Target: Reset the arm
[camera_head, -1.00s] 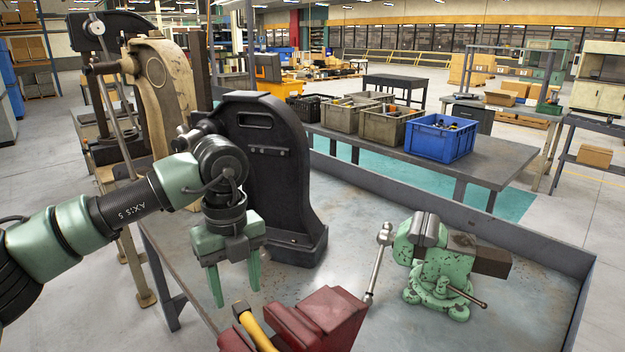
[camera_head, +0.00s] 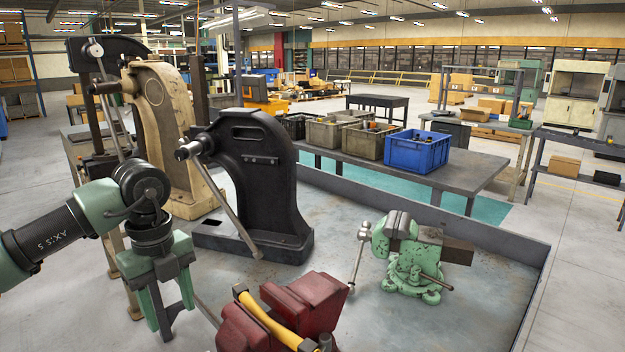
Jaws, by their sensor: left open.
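The black arbor press (camera_head: 265,185) stands on the grey metal bench (camera_head: 345,235). Its lever (camera_head: 232,210) runs from the hub at the press's left down and right, with its low end near the press base. My left gripper (camera_head: 172,308) is green, points down and is open and empty. It is left of and in front of the press, apart from the lever. My right gripper is not in view.
A red vise (camera_head: 308,300) with a yellow-handled tool (camera_head: 265,318) is at the front. A green vise (camera_head: 408,262) stands at right. A beige press (camera_head: 165,135) is behind at left. A blue bin (camera_head: 417,152) sits on a table behind. The bench between press and green vise is clear.

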